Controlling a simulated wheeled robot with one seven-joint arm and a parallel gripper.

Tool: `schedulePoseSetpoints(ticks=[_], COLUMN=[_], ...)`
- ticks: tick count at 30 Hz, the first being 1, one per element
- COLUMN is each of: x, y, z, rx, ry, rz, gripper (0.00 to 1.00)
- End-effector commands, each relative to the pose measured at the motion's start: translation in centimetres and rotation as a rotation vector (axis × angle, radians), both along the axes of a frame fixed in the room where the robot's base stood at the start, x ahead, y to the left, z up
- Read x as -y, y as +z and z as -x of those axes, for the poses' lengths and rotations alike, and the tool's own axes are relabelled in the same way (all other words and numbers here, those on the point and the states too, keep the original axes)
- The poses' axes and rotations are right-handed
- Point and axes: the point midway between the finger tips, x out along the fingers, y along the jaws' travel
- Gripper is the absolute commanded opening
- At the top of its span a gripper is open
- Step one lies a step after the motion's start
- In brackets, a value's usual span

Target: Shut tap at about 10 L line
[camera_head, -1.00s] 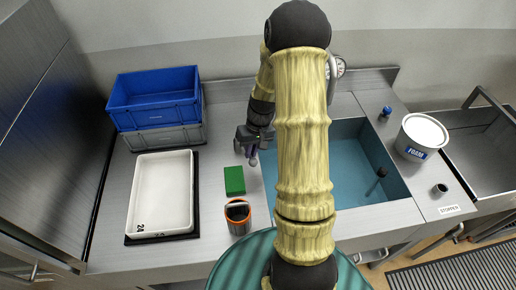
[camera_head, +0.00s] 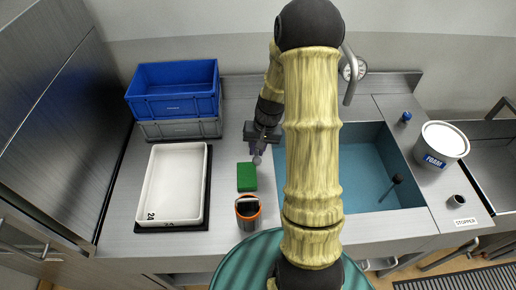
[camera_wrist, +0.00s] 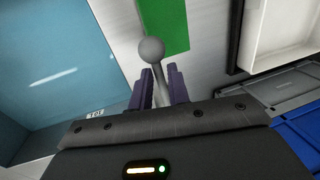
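My gripper (camera_head: 259,150) is low over the counter at the left edge of the sink (camera_head: 372,150). In the wrist view its two purple fingers (camera_wrist: 160,85) stand close on both sides of a thin grey lever with a ball end (camera_wrist: 152,50); they look shut on its stem. The ball also shows in the head view (camera_head: 257,160). The sink is blue-green inside, and the wrist view shows a pale streak there. A small label (camera_wrist: 95,114) on the sink's edge is hard to read. The curved metal spout (camera_head: 349,88) is partly behind my arm. No running stream is visible.
A green block (camera_head: 246,177) and an orange-rimmed cup (camera_head: 248,213) stand near my gripper. A white tray (camera_head: 150,190) and blue crate (camera_head: 175,82) are left. A FOAM tub (camera_head: 444,142) and the STOPPER label (camera_head: 465,221) are right. A dark knobbed item (camera_head: 398,179) is in the sink.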

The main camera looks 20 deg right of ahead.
Motion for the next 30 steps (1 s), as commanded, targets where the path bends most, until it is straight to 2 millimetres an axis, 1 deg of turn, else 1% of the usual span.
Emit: schedulePoseSetpoints(ticks=[1,2,11,14,16,20,30], x=[0.0,0.0,0.1,0.2,0.3,0.6,1.8], y=[0.0,0.0,0.0,0.4,1.0,2.7,9.2], z=[0.0,0.0,0.1,0.0,0.0,0.2,0.6], rx=[0.000,0.000,-0.001,0.001,0.002,0.004,0.005], ry=[0.002,0.002,0.002,0.002,0.003,0.002,0.001], rz=[0.000,0.000,0.001,0.001,0.002,0.004,0.003], gripper=[0.28,0.33,0.33,0.33,0.33,0.33,0.33])
